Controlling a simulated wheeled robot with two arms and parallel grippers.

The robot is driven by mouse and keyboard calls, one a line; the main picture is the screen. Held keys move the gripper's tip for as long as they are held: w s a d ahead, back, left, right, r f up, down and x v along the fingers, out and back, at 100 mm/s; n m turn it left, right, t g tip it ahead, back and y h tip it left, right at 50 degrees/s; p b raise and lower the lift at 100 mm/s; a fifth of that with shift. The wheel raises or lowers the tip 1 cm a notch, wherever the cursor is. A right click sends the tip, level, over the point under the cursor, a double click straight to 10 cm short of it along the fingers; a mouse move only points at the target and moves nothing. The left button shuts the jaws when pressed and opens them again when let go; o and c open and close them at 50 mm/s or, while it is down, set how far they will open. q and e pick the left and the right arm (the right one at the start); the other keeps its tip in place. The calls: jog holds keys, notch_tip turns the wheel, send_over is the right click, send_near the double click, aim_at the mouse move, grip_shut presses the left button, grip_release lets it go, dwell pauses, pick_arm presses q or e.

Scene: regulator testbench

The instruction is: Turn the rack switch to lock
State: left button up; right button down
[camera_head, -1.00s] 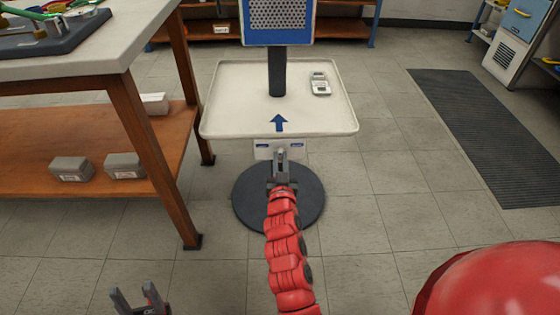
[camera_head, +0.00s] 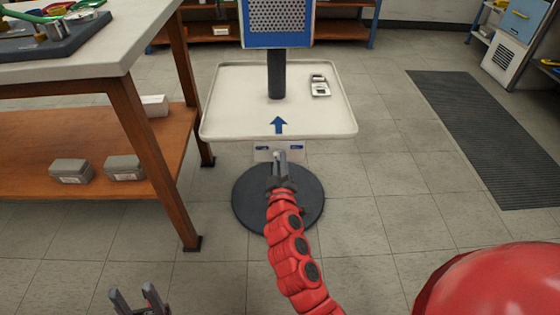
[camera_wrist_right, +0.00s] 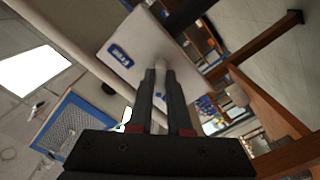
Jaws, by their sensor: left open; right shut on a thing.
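The rack switch is on a small white panel (camera_head: 292,155) with blue labels, under the front edge of the white tray. My right gripper (camera_head: 280,158) is in front of the panel. In the right wrist view its fingers (camera_wrist_right: 161,75) are shut on the pale switch handle (camera_wrist_right: 160,64). The fingers hide much of the handle, so I cannot tell its exact setting. My left gripper (camera_head: 136,293) is open and empty at the bottom left.
The white tray (camera_head: 230,115) carries a blue arrow and a small grey device (camera_head: 320,86). The rack stands on a round dark base (camera_head: 250,205). A workbench (camera_head: 130,55) with a wooden lower shelf is at left. Open floor and a dark mat (camera_head: 480,130) lie at right.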

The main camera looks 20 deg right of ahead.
jog(key=shift+f+n, duration=0.1)
jog(key=shift+n, duration=0.3)
jog(key=c, duration=0.9)
grip_release()
jog(key=shift+o, duration=0.2)
jog(key=v, duration=1.7)
jog(key=shift+s, duration=0.2)
